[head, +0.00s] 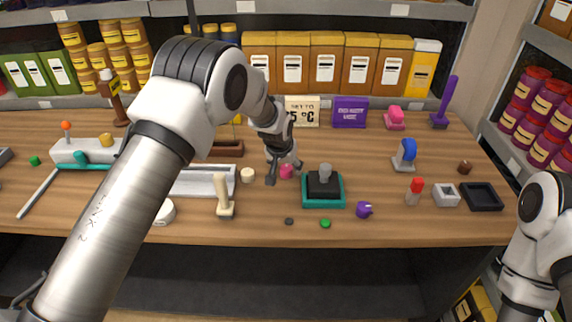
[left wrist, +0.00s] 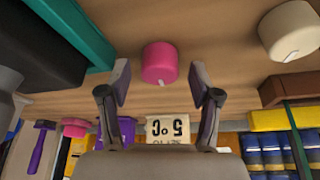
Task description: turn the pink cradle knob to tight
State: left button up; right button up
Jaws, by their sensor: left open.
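The pink knob (head: 286,171) stands on the wooden table, left of a black block on a teal base (head: 323,190). In the left wrist view the pink knob (left wrist: 159,63) shows a short pale mark on its face and lies between and beyond the fingertips. My left gripper (head: 283,172) is open around the line of the knob, and its two fingers (left wrist: 164,90) in the left wrist view do not visibly touch it. A cream knob (head: 247,175) sits to the left of the pink one. My right gripper is out of the head view; only part of the right arm shows.
A purple knob (head: 364,209) and a green button (head: 325,223) lie near the front. A cream-handled lever (head: 224,197) stands front left.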

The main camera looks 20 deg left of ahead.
pick_arm(q)
jog(key=shift+w+f, duration=0.1)
jog(key=shift+f, duration=0.1)
jog(key=c, duration=1.2)
jog(key=shift+o, duration=0.3)
